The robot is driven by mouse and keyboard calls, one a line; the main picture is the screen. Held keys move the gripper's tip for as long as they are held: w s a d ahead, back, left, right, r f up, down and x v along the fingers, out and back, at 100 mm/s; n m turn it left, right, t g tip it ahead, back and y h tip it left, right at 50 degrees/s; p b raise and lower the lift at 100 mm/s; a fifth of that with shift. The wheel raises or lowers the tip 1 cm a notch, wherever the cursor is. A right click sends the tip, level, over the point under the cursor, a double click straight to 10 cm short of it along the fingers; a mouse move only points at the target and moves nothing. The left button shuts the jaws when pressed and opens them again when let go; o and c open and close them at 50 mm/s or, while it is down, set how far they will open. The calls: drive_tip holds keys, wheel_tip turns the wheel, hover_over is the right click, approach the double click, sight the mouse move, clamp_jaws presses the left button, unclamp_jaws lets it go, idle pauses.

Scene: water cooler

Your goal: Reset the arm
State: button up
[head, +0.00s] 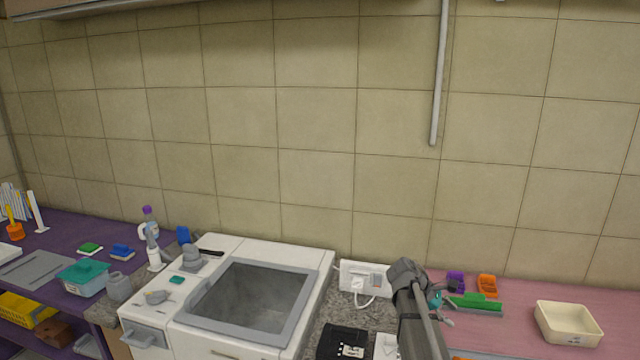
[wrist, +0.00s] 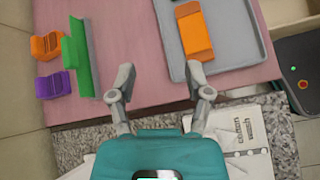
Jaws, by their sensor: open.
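My gripper (wrist: 163,92) is open in the wrist view, its two grey fingers spread apart with nothing between them. Beyond the fingertips lie the pink counter (wrist: 135,50) and the edge of a grey speckled surface. In the head view my arm rises at the lower right, and the gripper (head: 436,298) shows only partly beside its dark wrist, in front of the pink counter. No water cooler can be made out in either view.
A green brush (wrist: 80,58), orange block (wrist: 46,46) and purple block (wrist: 53,86) lie left of the gripper. A grey tray (wrist: 238,62) holds an orange item (wrist: 194,32). A cream basin (head: 567,323) stands far right. A white unit with a grey basin (head: 250,303) stands left.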

drive_tip(key=s+a+f+m+y, duration=0.1)
drive_tip(key=s+a+f+m, duration=0.1)
drive_tip(key=s+a, duration=0.1)
drive_tip(key=s+a+f+m+y+b, duration=0.1)
drive_tip(key=s+a+f+m+y, duration=0.1)
drive_tip(key=s+a+f, duration=0.1)
drive_tip(key=s+a+f+m+t+y+b, duration=0.1)
drive_tip(key=s+a+f+y, duration=0.1)
drive_tip(key=s+a, duration=0.1)
drive_tip(key=shift+s+a+f+m, duration=0.35)
drive_tip(key=shift+s+a+m, duration=0.05)
drive_tip(key=shift+s, duration=0.05)
drive_tip(key=s+a+f+m+t+y+b, duration=0.1)
drive_tip(key=s+a+f+m+y+b, duration=0.1)
drive_tip(key=s+a, duration=0.5)
drive_tip(key=a+f+m+y, duration=0.1)
drive_tip(key=a+m+y, duration=0.1)
drive_tip(key=m, duration=0.1)
drive_tip(key=shift+s+a+m+y, duration=0.15)
drive_tip(key=shift+s+m+y, duration=0.15)
drive_tip(key=shift+y, duration=0.1)
drive_tip(key=shift+f, duration=0.1)
wheel_tip(320, 180, up, 17)
drive_tip(key=p, duration=1.7)
